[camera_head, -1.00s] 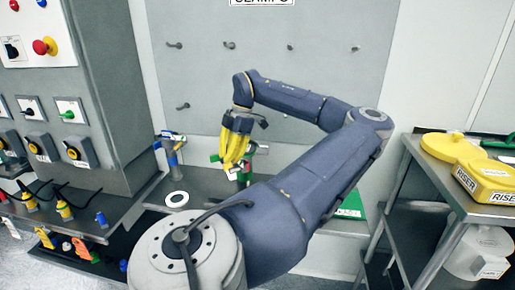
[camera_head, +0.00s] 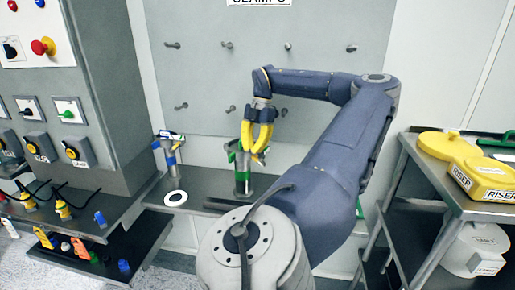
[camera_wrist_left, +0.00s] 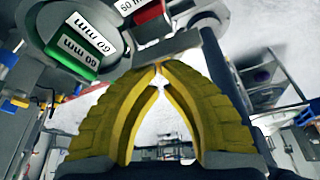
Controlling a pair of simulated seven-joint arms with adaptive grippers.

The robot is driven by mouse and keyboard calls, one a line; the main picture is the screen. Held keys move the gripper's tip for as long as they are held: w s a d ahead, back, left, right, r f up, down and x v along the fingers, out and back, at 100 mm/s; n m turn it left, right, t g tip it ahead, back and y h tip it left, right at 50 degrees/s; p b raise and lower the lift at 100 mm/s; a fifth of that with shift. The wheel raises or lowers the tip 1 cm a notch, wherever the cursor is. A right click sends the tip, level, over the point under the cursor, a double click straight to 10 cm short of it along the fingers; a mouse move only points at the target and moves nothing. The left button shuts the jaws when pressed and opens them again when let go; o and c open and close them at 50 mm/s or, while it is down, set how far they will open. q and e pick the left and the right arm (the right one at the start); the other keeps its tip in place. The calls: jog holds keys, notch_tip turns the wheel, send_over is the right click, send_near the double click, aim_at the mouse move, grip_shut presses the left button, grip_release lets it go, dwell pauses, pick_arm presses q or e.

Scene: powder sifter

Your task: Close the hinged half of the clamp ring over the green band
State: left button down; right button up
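The green band (camera_head: 236,146) is at the top of a grey and green stand (camera_head: 242,178) on the low dark bench. In the left wrist view a green 60 mm label (camera_wrist_left: 78,52) shows on a round grey part above the fingers. The clamp ring and its hinged half are too small to make out in the head view. My left gripper (camera_head: 257,150) has yellow fingers pointing down, just right of the green band; I cannot tell if they touch it. In the left wrist view its fingertips (camera_wrist_left: 161,68) meet, with nothing between them. My right gripper is out of view.
A second stand with a blue band (camera_head: 171,146) is to the left on the bench. A white ring (camera_head: 176,198) lies before it. A control cabinet (camera_head: 108,90) is at left. A pegboard (camera_head: 330,90) stands behind. A table with yellow risers (camera_head: 480,175) is at right.

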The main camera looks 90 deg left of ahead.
pick_arm(q)
jog(key=shift+w+a, duration=0.35)
jog(key=shift+a, duration=0.1)
dwell(0.5)
